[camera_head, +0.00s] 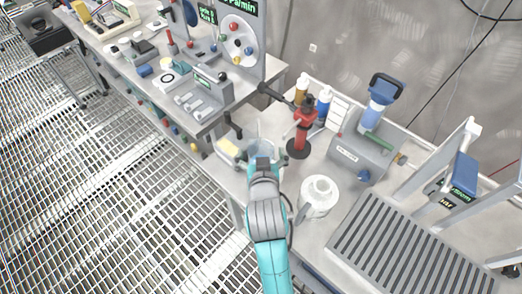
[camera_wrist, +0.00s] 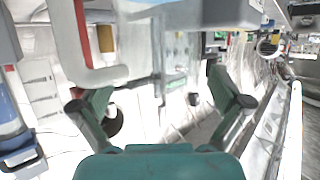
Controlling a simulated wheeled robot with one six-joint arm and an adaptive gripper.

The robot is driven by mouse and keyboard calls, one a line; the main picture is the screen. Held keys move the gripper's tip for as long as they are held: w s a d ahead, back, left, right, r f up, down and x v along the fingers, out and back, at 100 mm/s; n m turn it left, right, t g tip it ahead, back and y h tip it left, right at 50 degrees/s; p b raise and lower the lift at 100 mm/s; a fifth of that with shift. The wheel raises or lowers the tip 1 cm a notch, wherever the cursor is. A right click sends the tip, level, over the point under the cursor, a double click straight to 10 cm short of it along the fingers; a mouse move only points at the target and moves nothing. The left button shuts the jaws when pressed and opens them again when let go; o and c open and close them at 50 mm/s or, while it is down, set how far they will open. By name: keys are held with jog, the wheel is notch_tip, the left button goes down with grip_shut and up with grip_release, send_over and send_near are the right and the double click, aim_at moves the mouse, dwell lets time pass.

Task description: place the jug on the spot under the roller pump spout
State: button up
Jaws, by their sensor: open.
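A white round vessel (camera_head: 320,195), which looks like the jug, stands on the bench to the right of my gripper in the head view. My gripper (camera_head: 263,162) is low over the bench edge, apart from this vessel. In the wrist view, my gripper (camera_wrist: 168,108) has its two fingers spread, with nothing held between them. A white loop (camera_wrist: 95,75) is close to the camera at upper left; I cannot tell if it is the jug's handle. A grey panel with a round disc and coloured knobs (camera_head: 238,38) may be the roller pump; its spout and the spot are not clear.
A grey device with a blue top (camera_head: 365,148) stands behind the white vessel. A slatted rack (camera_head: 400,255) fills the right bench. Grated floor (camera_head: 150,200) lies left.

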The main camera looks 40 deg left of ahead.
jog(key=v, duration=1.1)
